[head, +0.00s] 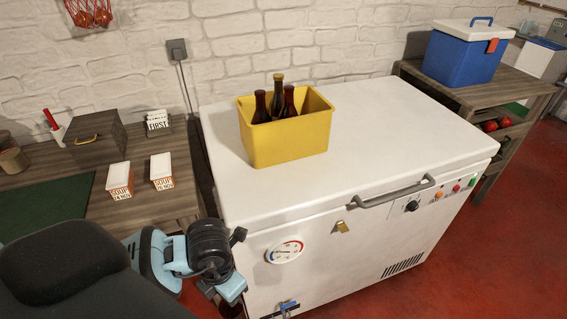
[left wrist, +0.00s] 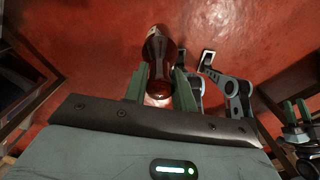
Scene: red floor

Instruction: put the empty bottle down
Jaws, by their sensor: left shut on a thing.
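My left gripper (left wrist: 158,84) is shut on a reddish-brown glass bottle (left wrist: 157,50) in the left wrist view. The bottle stands out between the two green fingers, with red floor behind it. In the head view my left arm comes in at the lower left beside the freezer; the bottle cannot be made out there. My right gripper (left wrist: 297,112) shows small at the right edge of the left wrist view, its finger gap too unclear to judge.
A yellow crate (head: 291,144) with several dark bottles (head: 277,95) stands on the white chest freezer (head: 370,130). The freezer top is clear right of the crate. Soup boxes (head: 120,180) stand on the left bench (head: 150,205). A blue cooler (head: 462,55) sits at the right.

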